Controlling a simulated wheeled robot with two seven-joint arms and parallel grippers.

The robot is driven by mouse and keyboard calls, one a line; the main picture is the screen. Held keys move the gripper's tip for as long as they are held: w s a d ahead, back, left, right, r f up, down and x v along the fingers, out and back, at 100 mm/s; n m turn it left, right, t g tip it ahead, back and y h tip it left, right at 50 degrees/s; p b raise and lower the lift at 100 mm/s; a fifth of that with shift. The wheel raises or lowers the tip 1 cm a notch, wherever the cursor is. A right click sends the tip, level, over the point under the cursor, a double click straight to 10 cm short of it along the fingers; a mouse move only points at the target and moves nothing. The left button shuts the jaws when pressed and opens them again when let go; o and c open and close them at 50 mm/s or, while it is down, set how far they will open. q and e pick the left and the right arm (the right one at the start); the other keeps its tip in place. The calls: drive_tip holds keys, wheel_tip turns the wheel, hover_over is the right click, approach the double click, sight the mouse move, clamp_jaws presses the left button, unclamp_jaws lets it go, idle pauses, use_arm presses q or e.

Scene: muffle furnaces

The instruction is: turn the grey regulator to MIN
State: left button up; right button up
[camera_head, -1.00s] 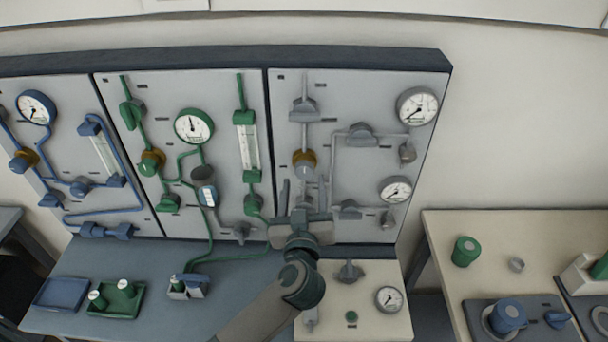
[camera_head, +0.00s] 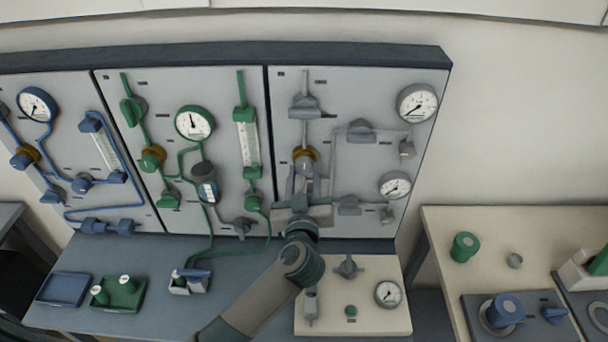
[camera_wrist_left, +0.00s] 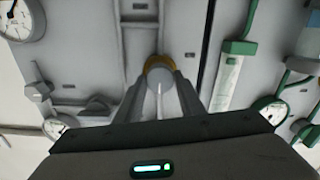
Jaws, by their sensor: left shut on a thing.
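The grey regulator (camera_head: 303,153), a round grey knob with a brass-coloured collar, is on the right-hand grey panel (camera_head: 350,95). In the left wrist view the regulator (camera_wrist_left: 160,74) shows a pale line on its face, between the two fingers. My left gripper (camera_head: 305,170) reaches up to it from below in the head view and is shut on it, one finger at each side. The gripper also shows in the left wrist view (camera_wrist_left: 160,92). The fingers hide part of the knob, and I cannot read a MIN mark. My right gripper is not in view.
Grey valves (camera_head: 361,131) and gauges (camera_head: 417,103) sit right of the regulator. The green panel (camera_head: 222,95) with tubing is to the left. Below, a beige block (camera_head: 335,323) carries a valve and gauge (camera_head: 388,294).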

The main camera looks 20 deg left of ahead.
use_arm(q)
drive_tip(key=shift+r+n+p, duration=0.1)
drive_tip(key=shift+n+p, duration=1.1)
drive_tip(key=shift+p, duration=0.05)
drive_tip(key=n, duration=0.2)
drive_tip(key=shift+n+p, duration=0.3)
drive_tip(key=shift+p, duration=0.05)
drive_tip(key=n, duration=1.3)
drive_tip(key=shift+f, duration=0.2)
drive_tip(key=o, duration=1)
drive_tip(key=shift+o, duration=0.2)
